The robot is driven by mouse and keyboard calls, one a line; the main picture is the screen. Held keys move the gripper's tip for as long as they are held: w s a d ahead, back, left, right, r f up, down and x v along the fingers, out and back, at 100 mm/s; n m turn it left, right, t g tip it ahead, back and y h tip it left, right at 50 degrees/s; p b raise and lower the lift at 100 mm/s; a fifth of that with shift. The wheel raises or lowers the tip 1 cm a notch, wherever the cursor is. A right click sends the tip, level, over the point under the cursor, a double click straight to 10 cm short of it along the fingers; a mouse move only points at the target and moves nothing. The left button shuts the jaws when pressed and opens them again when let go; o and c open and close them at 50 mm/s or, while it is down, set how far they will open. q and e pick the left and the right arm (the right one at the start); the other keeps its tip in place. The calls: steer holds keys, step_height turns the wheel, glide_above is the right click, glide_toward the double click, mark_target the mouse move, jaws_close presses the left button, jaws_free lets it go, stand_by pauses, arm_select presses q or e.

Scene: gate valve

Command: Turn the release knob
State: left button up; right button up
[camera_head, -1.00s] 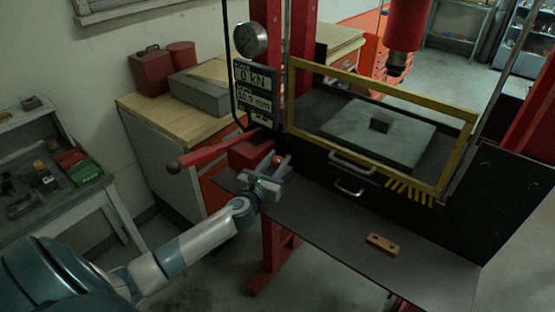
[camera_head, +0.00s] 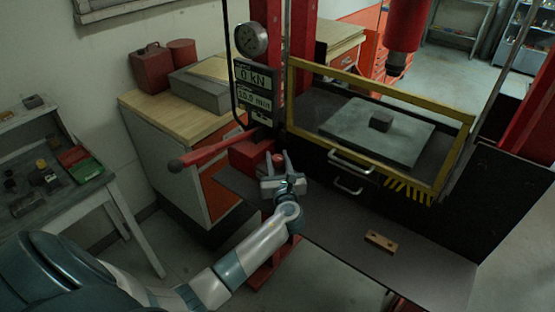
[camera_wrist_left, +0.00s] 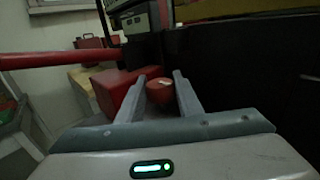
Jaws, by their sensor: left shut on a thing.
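The release knob (camera_head: 278,160) is a small round red knob on the front of a red block (camera_head: 247,152), beside the press frame. It shows in the left wrist view (camera_wrist_left: 160,92) with a pale mark on top, between the two fingers. My left gripper (camera_head: 280,162) points at it from the front, one finger on each side, shut on the knob. In the left wrist view the gripper's fingers (camera_wrist_left: 164,94) flank it closely; exact contact is hard to see. My right gripper is not in view.
A red lever (camera_head: 205,153) sticks out left of the block. A display panel (camera_head: 256,88) and a round gauge (camera_head: 252,39) are above. A yellow-framed guard (camera_head: 380,82) stands right. A wooden piece (camera_head: 381,241) lies on the grey shelf (camera_head: 420,262).

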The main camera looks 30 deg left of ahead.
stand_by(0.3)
arm_select(q)
steer(key=o, duration=1)
steer(key=shift+o, duration=0.2)
steer(key=shift+s+d, duration=0.1)
steer(key=shift+s+d+f+b, duration=0.15)
steer(key=shift+s+d+b, duration=0.15)
steer(key=shift+s+d, duration=0.1)
steer(key=b+v, duration=0.4)
steer(key=v, duration=1)
steer(key=shift+s+d+b, duration=0.2)
steer(key=shift+b, duration=0.15)
steer(key=shift+v, duration=0.75)
